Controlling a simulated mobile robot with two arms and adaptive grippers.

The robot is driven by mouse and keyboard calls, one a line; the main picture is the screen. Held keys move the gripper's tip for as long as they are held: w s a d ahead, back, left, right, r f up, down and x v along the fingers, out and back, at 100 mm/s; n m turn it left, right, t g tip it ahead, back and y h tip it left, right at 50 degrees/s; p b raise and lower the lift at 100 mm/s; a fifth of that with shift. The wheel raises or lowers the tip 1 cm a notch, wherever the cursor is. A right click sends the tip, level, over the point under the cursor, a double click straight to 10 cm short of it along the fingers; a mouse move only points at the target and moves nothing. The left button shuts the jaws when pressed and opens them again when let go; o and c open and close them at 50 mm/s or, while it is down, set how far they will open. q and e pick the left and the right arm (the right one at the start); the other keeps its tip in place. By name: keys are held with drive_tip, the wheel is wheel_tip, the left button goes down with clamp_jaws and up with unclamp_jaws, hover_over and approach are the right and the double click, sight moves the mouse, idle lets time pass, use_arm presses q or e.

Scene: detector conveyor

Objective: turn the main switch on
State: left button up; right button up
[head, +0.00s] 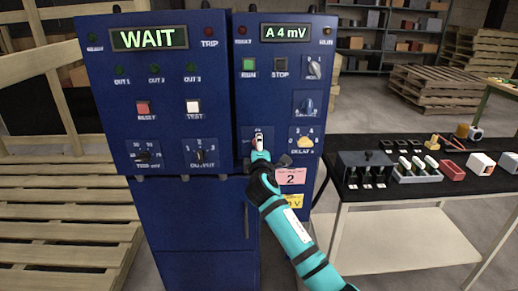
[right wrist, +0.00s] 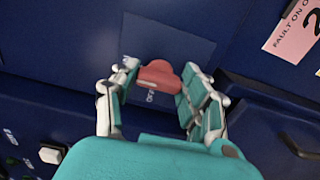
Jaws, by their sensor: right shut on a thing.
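The main switch is a red rotary handle (right wrist: 158,74) on a dark square plate (right wrist: 178,45) on the blue cabinet. In the right wrist view, lettering that seems to read OFF shows beside the handle, partly hidden. My right gripper (head: 259,143) reaches up to the lower left of the right-hand panel and covers most of the switch in the head view. In the right wrist view its fingers stand on both sides of the red handle, shut on it. My left gripper is in neither view.
The blue cabinet (head: 190,235) shows WAIT and A 4 mV on its displays. Knobs and a pink tag (head: 291,177) sit close to my right gripper. A black-topped table (head: 362,205) with several small parts stands at right. Pallets and shelves are behind.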

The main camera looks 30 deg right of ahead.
drive_tip(key=shift+f, duration=0.1)
idle(0.4)
drive_tip(key=o, duration=1.2)
drive_tip(key=shift+c, duration=0.2)
drive_tip(key=v, duration=1.2)
